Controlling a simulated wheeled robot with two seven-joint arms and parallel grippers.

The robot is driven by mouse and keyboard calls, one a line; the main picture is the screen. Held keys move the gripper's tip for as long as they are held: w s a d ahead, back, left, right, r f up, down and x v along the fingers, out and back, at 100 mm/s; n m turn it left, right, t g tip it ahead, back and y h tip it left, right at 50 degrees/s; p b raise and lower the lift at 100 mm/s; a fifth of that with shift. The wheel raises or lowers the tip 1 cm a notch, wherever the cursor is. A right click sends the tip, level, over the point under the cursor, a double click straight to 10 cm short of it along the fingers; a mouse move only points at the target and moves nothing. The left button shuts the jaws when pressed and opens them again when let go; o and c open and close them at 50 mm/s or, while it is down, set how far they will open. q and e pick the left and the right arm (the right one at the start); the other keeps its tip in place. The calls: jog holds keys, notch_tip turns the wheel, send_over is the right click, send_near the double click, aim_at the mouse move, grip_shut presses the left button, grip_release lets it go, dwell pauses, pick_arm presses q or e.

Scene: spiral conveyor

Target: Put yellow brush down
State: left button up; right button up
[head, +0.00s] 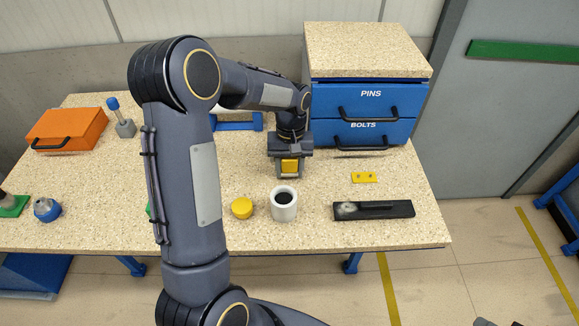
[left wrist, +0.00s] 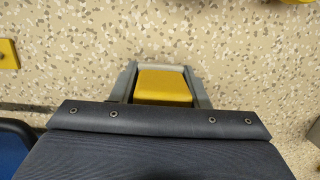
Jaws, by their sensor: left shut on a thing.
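My left gripper (head: 287,174) is over the table in front of the blue drawers. It is shut on the yellow brush (head: 290,166), which shows as a yellow block between the fingers. In the left wrist view the yellow brush (left wrist: 162,85) sits between both fingers of the left gripper (left wrist: 163,75), over the speckled table top. The lower part of the brush is hidden, and I cannot tell whether it touches the table. My right gripper is not in view.
A white cup (head: 284,213) and a yellow round piece (head: 242,208) stand nearer the front edge. A black block (head: 374,210) and yellow plate (head: 364,177) lie to the right. Blue drawers (head: 365,105) stand behind; an orange case (head: 67,129) is at left.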

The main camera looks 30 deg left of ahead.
pick_arm(q)
jog(key=shift+f, duration=0.2)
jog(key=o, duration=1.2)
jog(key=shift+r, duration=0.15)
notch_tip(320, 180, up, 12)
jog(key=w, duration=0.2)
jog(key=s+r+m+t+h, duration=0.1)
jog(key=s+r+t, duration=0.1)
jog(key=s+r, duration=0.35)
jog(key=s+d+f+m+t, duration=0.1)
jog(key=s+d, duration=0.1)
jog(key=s, duration=0.4)
jog(key=s+d+f+m+t+h, duration=0.1)
jog(key=s+d+f+t, duration=0.1)
jog(key=s, duration=0.4)
jog(key=s+d+f+m+t+h, duration=0.1)
jog(key=s+d+t, duration=0.1)
jog(key=s, duration=0.4)
jog(key=shift+s+d+f+m, duration=0.35)
jog(key=shift+d+f+m, duration=0.05)
jog(key=shift+d, duration=0.25)
